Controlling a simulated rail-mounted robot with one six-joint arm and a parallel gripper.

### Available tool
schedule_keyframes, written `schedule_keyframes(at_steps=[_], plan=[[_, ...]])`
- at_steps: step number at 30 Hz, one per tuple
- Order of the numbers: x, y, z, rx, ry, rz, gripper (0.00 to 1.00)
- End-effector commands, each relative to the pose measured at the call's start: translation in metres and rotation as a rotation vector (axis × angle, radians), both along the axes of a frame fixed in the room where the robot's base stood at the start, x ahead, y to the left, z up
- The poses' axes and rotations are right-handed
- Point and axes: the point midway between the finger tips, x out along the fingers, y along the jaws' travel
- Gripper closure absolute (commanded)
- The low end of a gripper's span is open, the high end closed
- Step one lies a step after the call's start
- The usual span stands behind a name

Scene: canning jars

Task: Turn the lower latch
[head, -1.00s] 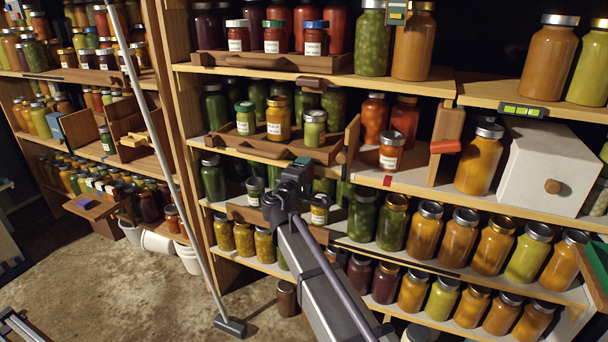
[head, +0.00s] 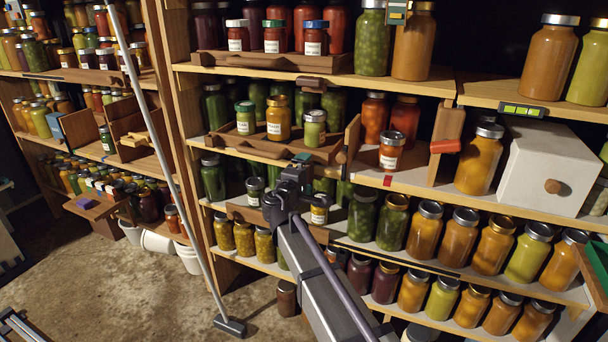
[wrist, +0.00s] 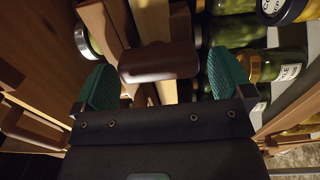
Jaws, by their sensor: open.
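A dark brown, rounded wooden latch (wrist: 158,62) shows in the wrist view in front of a pale wooden rail. My gripper (wrist: 160,76) is open, with one teal finger on each side of the latch and a visible gap to both. Whether the latch lies fully between the fingertips in depth, I cannot tell. In the head view my gripper (head: 296,172) is just below the front of the middle tray (head: 265,152), and its body hides the latch. Another brown latch (head: 313,83) sits higher up, at the top shelf edge by the upper tray (head: 240,61).
Jars crowd the shelves close around my gripper, including a small labelled jar (head: 319,212) right beside it and green jars (head: 362,215) to the right. A brown board (head: 245,213) lies along the lower shelf. A long pole (head: 180,170) leans at the left.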

Motion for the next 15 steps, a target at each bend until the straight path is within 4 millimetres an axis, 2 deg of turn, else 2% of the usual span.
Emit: schedule_keyframes(at_steps=[5, 12, 15], plan=[[-0.019, 0.006, 0.000, 0.000, 0.000, 0.003, 0.02], [-0.076, 0.024, 0.000, 0.000, 0.000, 0.003, 0.02], [-0.093, 0.030, 0.000, 0.000, 0.000, 0.002, 0.02]])
